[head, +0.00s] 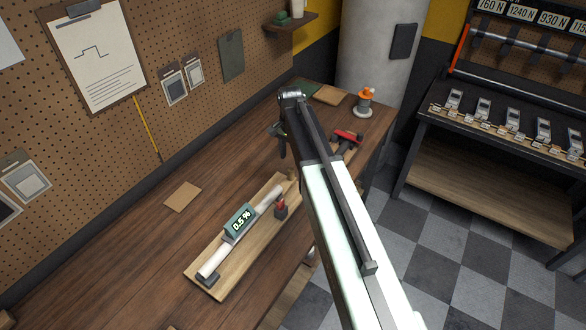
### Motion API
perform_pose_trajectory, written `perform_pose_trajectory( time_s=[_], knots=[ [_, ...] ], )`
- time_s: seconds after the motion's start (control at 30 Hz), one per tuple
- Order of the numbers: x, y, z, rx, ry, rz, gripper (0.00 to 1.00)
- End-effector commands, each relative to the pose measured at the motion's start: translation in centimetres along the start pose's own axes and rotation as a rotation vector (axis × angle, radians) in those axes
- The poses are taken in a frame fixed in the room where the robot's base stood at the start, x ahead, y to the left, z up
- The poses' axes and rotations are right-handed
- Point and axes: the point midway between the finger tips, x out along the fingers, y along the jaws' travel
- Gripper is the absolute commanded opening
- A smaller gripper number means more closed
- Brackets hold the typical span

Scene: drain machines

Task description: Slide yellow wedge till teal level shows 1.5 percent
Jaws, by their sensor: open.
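The teal level (239,220) sits on a white pipe (213,262) and its display reads 0.5 %. The pipe lies along a light wooden board (205,287) on the workbench. A small tan-yellow piece (292,174) stands at the pipe's far end, close to my arm. It may be the yellow wedge, but it is too small to be sure. My gripper (280,140) is beyond the far end of the board, above the bench. It is open, apart from the pipe and level, and partly hidden by my arm.
A red and black part (281,207) stands on the board beside the pipe. A red-topped tool (347,138) and an orange and grey device (365,101) are on the bench's far right. My arm crosses the bench's right edge. The bench left of the board is mostly clear.

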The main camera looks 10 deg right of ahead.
Motion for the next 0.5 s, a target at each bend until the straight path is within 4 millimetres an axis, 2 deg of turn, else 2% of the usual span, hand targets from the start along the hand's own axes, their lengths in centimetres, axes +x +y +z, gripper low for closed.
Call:
perform_pose_trajectory(
  time_s=[0.23,0.5],
  knots=[
    [1.6,0.0,0.1,-0.002,0.000,0.000,0.47],
    [6.2,0.0,0.2,-0.004,0.000,0.000,0.47]
  ],
)
